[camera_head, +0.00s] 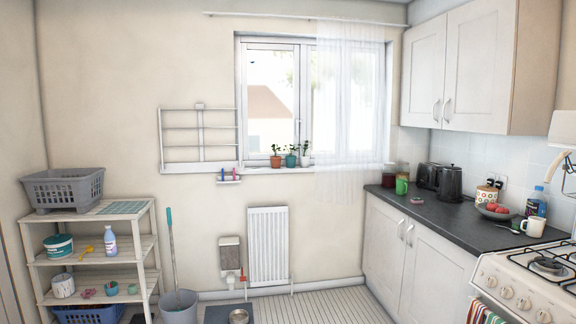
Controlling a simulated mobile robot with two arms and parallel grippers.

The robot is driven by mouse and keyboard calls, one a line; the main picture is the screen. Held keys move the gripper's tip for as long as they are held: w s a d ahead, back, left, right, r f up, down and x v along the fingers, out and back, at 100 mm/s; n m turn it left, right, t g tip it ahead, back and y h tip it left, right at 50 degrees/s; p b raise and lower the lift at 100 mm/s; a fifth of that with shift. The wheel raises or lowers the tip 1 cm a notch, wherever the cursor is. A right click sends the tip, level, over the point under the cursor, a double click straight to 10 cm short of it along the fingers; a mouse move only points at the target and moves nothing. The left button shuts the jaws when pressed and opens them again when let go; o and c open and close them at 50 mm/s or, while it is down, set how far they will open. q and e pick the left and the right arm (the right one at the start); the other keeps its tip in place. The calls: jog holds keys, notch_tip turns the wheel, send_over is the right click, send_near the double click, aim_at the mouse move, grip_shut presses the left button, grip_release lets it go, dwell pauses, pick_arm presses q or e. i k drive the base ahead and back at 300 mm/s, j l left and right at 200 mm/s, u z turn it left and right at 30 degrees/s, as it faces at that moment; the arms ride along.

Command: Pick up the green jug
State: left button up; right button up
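A small green jug (402,186), mug-like in shape, stands upright on the dark countertop (455,220), towards its far end by the window. It looks small from here, and its handle is hard to make out. Nothing holds it. Neither of my grippers shows in the head view.
A kettle (449,183) and a toaster (427,176) stand to the right of the jug. A small pinkish item (416,200) lies in front of it. A fruit bowl (496,211), a white mug (534,226) and a stove (530,285) are nearer. A shelf rack (137,208) and bucket (179,306) stand left.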

aim_at(401, 185)
jog(key=i, duration=2.8)
jog(key=j+u, duration=0.05)
jog(key=j, duration=0.05)
